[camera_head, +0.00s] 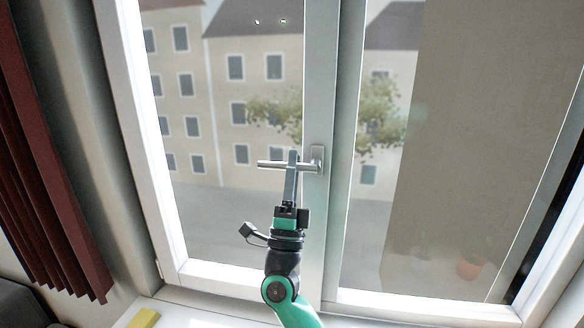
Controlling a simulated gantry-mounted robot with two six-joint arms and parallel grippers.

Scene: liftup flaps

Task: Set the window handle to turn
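The window handle (268,164) is a metal lever lying level. It points left from its mount plate (318,158) on the white middle frame of the window. My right gripper (292,160) comes up from below, and its grey fingers overlap the lever near its middle. The fingers show as one narrow bar across the lever, so I cannot tell whether they are clamped on it or the gap between them is open. My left gripper is not in view.
The window sash (325,230) looks closed in its frame. A dark red curtain (50,190) hangs at the left. A yellow block (144,318) lies on the sill at the lower left. The space left of the handle is clear.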

